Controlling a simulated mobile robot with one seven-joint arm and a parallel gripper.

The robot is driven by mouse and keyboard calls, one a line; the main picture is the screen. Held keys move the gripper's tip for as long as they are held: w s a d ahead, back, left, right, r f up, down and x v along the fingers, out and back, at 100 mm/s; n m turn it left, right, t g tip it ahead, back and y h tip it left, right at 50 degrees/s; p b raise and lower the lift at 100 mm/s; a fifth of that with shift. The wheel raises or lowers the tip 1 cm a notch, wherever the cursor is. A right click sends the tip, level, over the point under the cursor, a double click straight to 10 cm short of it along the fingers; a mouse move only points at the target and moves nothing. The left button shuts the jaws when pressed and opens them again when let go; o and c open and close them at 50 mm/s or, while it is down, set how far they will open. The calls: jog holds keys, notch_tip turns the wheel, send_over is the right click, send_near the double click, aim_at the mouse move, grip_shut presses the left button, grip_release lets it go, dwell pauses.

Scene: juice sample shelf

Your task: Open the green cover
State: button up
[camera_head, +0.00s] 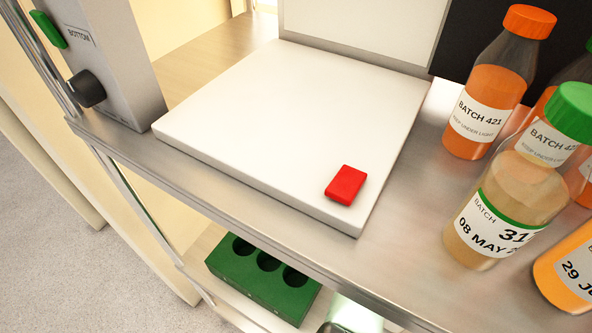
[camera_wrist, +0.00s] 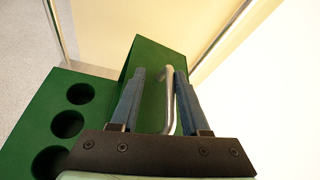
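The green cover (camera_wrist: 150,52) shows in the wrist view as a green block at the upper middle, with a bent metal handle (camera_wrist: 170,105) on it. My gripper (camera_wrist: 160,76) has its two blue-grey fingers apart, one on each side of the handle. The handle lies nearer the right finger, and a gap shows between it and the left finger. I cannot tell whether the right finger touches it. The cover and handle cannot be made out in the head view.
A green rack (camera_wrist: 92,94) with round holes lies left of the cover; a green holed rack (camera_head: 235,268) shows below the metal shelf in the head view. Above are a white board (camera_head: 290,110), a red block (camera_head: 345,184), juice bottles (camera_head: 487,95) and a knob panel (camera_head: 115,60).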

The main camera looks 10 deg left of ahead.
jog(key=p+v, duration=0.1)
jog(key=v, duration=1.2)
jog(key=shift+c, duration=0.2)
